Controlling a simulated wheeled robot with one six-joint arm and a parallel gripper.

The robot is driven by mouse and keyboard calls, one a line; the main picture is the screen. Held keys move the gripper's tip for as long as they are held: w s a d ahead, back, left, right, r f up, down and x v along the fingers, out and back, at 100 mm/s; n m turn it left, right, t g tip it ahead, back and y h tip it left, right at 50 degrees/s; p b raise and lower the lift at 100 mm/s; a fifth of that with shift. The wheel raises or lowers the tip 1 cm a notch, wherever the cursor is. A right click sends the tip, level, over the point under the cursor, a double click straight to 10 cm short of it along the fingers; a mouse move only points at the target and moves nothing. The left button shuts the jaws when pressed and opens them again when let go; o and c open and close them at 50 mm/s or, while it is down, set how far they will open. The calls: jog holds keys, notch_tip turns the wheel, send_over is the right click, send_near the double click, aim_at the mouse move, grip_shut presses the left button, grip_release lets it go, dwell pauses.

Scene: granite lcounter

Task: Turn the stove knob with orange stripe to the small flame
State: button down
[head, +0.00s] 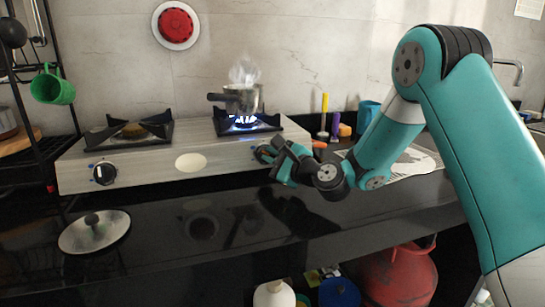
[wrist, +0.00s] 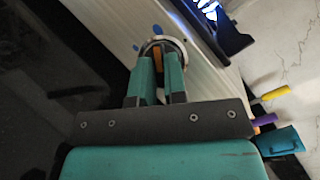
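The stove knob with the orange stripe (wrist: 158,62) is on the stove's front face, with a pale ring around it. In the head view the right knob (head: 264,153) is partly covered by my gripper (head: 282,163). In the wrist view the two teal fingers of my gripper (wrist: 159,70) stand close on either side of the knob's grip, and the orange stripe shows between them. The fingers look shut on the grip; the exact contact is hidden. Blue flames (head: 246,122) burn at the right burner under a steaming pot (head: 240,99). The left knob (head: 104,173) is free.
The left burner (head: 130,132) is unlit. A pan lid (head: 94,232) lies on the dark counter (head: 180,262) at the left. A yellow-handled utensil (head: 324,108) and a teal cup (head: 367,115) stand right of the stove. A black rack (head: 45,130) stands far left.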

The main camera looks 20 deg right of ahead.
jog(key=shift+n+p, duration=0.3)
jog(key=shift+n, duration=0.1)
jog(key=n+g+p, duration=0.2)
jog(key=n, duration=0.1)
jog(key=n+g+p, duration=0.1)
jog(key=n, duration=0.1)
jog(key=shift+d+r+y+p, duration=0.1)
jog(key=shift+r+y+p, duration=0.2)
jog(key=shift+r+p, duration=0.1)
jog(key=n+g+p, duration=0.2)
jog(key=n, duration=0.1)
jog(key=shift+w+n+h+p, duration=0.1)
jog(key=shift+n+h+p, duration=0.2)
jog(key=shift+h+p, duration=0.1)
jog(key=shift+n+g+p, duration=0.4)
jog(key=shift+n+p, duration=0.05)
jog(key=shift+n, duration=0.15)
jog(key=c, duration=1.2)
grip_release()
jog(key=shift+o, duration=0.2)
